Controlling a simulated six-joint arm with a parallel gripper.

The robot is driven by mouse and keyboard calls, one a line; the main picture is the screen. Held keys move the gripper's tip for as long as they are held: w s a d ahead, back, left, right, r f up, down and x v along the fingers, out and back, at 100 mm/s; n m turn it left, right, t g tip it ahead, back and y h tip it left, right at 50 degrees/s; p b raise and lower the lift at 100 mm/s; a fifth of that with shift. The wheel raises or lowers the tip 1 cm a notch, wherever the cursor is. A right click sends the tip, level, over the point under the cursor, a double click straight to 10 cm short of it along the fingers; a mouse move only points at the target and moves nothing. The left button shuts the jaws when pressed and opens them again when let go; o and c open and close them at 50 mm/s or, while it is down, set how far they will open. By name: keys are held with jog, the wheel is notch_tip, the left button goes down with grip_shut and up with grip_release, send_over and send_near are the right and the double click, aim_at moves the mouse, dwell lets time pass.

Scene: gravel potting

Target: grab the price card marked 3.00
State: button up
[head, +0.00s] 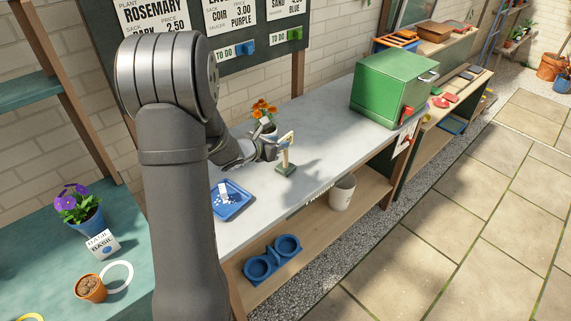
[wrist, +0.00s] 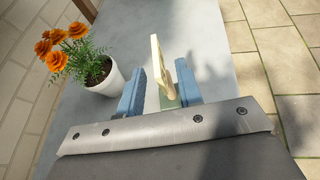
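No card bearing a readable 3.00 shows on the bench. 3.00 is readable only on the middle poster (head: 231,20) on the back board. My gripper (head: 272,148) is low over the grey bench, beside a small cream upright piece on a green base (head: 286,165). In the wrist view, my gripper (wrist: 160,90) has its two blue fingers apart, with the cream piece (wrist: 157,62) standing between or just beyond them. Contact cannot be told. A small white card (head: 223,190) stands at the blue tray, its marking too small to read.
An orange-flowered pot (wrist: 103,75) stands close to the left finger in the wrist view. The blue tray (head: 238,203) is on the near bench. A green box (head: 390,88) stands at the right end. A card reading BASIC (head: 103,244) stands on the teal table.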

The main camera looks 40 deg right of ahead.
aim_at(292, 139)
jog(key=x, duration=0.5)
jog(key=shift+w+f, duration=0.15)
jog(key=shift+f, duration=0.15)
grip_shut()
dwell(1.1)
